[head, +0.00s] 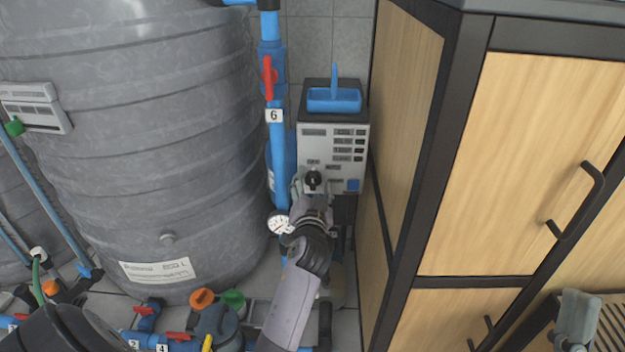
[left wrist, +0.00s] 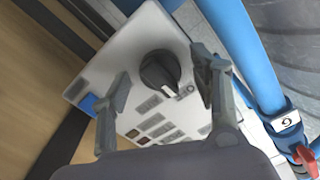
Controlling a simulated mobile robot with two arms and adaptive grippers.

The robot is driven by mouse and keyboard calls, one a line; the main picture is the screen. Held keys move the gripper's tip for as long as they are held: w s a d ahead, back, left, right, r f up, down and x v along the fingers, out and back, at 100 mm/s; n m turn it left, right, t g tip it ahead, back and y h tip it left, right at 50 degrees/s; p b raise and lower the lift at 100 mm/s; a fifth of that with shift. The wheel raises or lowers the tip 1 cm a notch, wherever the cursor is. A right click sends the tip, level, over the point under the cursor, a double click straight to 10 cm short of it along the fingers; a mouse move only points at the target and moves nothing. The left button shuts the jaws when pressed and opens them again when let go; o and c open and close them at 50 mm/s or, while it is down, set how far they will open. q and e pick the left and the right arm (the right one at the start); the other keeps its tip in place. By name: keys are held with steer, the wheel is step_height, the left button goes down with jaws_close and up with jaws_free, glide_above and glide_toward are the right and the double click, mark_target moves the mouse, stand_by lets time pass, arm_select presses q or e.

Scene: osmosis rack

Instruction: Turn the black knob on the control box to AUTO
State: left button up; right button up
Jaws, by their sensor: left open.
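The control box (head: 314,150) is a light grey panel between the blue pipe and the wooden cabinet. Its round black knob (head: 314,179) sits low on the panel and shows large in the left wrist view (left wrist: 160,72). A pale mark on the knob points to the lower right in the wrist view. My right gripper (head: 574,325) is at the lower right.
A blue tray (head: 334,101) sits on top of the control box. A blue pipe (head: 275,150) with a red valve handle (head: 268,78) and a gauge (head: 279,223) runs close on the left. A large grey tank (head: 140,140) stands further left. The wooden cabinet (head: 520,160) bounds the right.

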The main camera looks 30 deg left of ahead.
arm_select(q)
steer(key=shift+d, duration=0.1)
steer(key=shift+c, duration=0.5)
steer(key=c, duration=1)
